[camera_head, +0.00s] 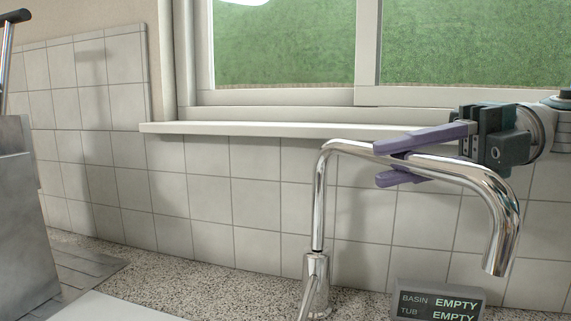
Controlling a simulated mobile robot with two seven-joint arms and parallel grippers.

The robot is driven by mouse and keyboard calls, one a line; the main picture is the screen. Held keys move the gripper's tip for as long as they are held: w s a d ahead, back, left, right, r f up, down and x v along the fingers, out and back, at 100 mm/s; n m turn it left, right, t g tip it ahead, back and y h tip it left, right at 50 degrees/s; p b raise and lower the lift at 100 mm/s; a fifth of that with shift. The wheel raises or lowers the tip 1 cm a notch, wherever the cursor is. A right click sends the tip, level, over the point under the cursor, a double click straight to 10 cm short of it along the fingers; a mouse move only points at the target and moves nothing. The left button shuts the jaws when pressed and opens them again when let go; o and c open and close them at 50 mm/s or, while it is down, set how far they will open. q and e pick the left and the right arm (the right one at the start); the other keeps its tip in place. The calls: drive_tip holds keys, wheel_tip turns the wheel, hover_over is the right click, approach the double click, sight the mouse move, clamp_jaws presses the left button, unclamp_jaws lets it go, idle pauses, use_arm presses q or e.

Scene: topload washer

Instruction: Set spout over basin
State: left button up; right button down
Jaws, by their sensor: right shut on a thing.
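The chrome spout (460,174) rises from its base at the lower middle of the head view, bends over and reaches to the right, with its open end pointing down. My right gripper (382,163) has purple fingers and comes in from the right. It is shut on the horizontal part of the spout. The spout's upright stem and base (316,268) stand on the counter. No basin can be made out for certain in this view. My left gripper is not in view.
A small display (437,300) reads BASIN EMPTY and TUB EMPTY, below the spout's end. A speckled counter (215,272) runs along the tiled wall. A window sill (240,130) juts out behind the spout. A grey metal appliance (25,220) stands at the left.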

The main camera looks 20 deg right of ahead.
idle(0.3)
drive_tip(key=c, duration=0.7)
unclamp_jaws()
drive_tip(key=b+v, duration=0.3)
drive_tip(key=v, duration=0.7)
